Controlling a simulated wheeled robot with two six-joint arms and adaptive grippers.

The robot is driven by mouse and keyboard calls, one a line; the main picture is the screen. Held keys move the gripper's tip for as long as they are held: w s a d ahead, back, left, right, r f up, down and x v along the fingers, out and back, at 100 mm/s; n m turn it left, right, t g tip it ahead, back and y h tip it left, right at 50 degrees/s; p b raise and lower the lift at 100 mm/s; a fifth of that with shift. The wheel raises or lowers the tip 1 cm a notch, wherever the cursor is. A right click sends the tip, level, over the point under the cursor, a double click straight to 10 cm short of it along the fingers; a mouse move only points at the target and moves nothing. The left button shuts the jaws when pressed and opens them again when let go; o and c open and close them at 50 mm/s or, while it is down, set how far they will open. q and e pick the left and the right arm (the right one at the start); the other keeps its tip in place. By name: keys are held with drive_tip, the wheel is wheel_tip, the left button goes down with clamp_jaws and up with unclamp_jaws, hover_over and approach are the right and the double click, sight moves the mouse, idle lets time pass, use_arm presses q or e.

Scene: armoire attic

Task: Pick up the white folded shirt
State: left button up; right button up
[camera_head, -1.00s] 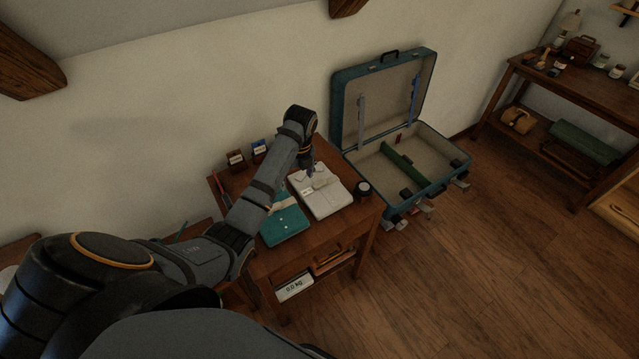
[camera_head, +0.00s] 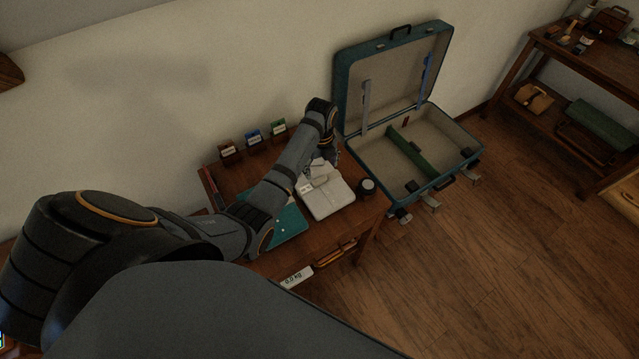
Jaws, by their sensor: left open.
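The white folded shirt (camera_head: 331,201) lies flat on the small wooden table, beside a teal folded garment (camera_head: 287,227). My left arm reaches in over the table from the left. My left gripper (camera_head: 326,160) is above the far end of the shirt, pointing down, and is open. It is small and dark here, and I cannot tell whether its fingers touch the cloth. Nothing shows held in it. My right gripper is not in view.
A dark round jar (camera_head: 367,188) stands close to the right of the shirt. Several small labelled boxes (camera_head: 253,138) line the table's back. An open teal suitcase (camera_head: 437,183) with a green divider (camera_head: 408,151) stands to the right. Wooden floor (camera_head: 480,270) in front is clear.

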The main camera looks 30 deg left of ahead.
sight(320, 179)
use_arm(q)
drive_tip(key=shift+s+f+p, duration=0.2)
drive_tip(key=shift+f+p, duration=0.05)
drive_tip(key=shift+f, duration=0.2)
drive_tip(key=shift+s+f+p, duration=0.2)
drive_tip(key=shift+f+p, duration=0.05)
drive_tip(key=shift+f, duration=0.2)
wheel_tip(320, 179, down, 3)
drive_tip(key=shift+a, duration=0.1)
drive_tip(key=c, duration=1.6)
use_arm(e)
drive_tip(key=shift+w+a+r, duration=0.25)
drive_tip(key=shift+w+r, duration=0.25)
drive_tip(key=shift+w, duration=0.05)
